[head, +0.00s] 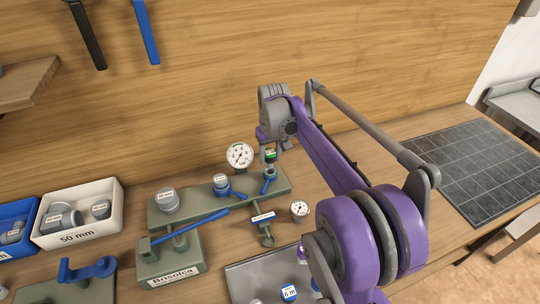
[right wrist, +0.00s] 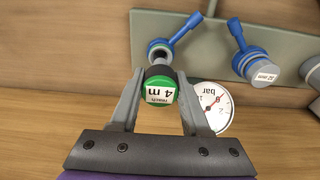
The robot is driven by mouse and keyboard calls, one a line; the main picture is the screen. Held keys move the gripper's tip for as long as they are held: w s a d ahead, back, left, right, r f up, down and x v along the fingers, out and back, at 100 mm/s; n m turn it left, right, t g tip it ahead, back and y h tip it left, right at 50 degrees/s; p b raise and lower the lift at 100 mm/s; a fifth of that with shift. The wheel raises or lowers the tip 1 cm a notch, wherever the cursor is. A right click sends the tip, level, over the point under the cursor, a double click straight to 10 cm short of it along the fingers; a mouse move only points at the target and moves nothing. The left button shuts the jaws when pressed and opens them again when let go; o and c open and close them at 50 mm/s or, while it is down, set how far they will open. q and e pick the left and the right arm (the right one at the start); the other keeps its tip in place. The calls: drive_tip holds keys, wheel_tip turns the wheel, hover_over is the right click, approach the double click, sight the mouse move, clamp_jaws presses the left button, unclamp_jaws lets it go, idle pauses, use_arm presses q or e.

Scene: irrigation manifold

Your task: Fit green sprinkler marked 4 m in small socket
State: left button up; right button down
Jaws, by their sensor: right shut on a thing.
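The green sprinkler (right wrist: 161,90) has a white label reading "reach 4 m" in the right wrist view, with a dark body below its green cap. It also shows small in the head view (head: 270,154). My right gripper (right wrist: 160,80) is shut on it, one finger on each side. The small socket (right wrist: 160,52), with blue rings and a blue lever, is in line with the sprinkler's lower end, at the right of the manifold (head: 200,208). The sprinkler looks upright at the socket's mouth; I cannot tell how deep it sits. My left gripper is out of view.
Two capped sockets, one large (head: 168,200) and one middle (head: 221,184), stand left on the manifold. A pressure gauge (head: 240,155) rises behind it; another gauge (head: 299,209) lies in front. A metal tray (head: 245,275) is at the front, a white bin (head: 110,199) at left.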

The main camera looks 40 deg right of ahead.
sight(270, 167)
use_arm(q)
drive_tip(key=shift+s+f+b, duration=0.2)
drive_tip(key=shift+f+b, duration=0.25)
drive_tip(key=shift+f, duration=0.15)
use_arm(e)
drive_tip(key=shift+f, duration=1.2)
idle(1.0)
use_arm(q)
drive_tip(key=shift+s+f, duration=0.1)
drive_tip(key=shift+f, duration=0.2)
use_arm(e)
drive_tip(key=shift+f, duration=0.45)
use_arm(q)
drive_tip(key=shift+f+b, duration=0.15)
drive_tip(key=shift+b, duration=0.2)
use_arm(e)
drive_tip(key=shift+f, duration=0.25)
drive_tip(key=shift+c, duration=1.4)
unclamp_jaws()
drive_tip(key=shift+o, duration=0.2)
drive_tip(key=shift+o, duration=1.2)
drive_tip(key=shift+r, duration=0.1)
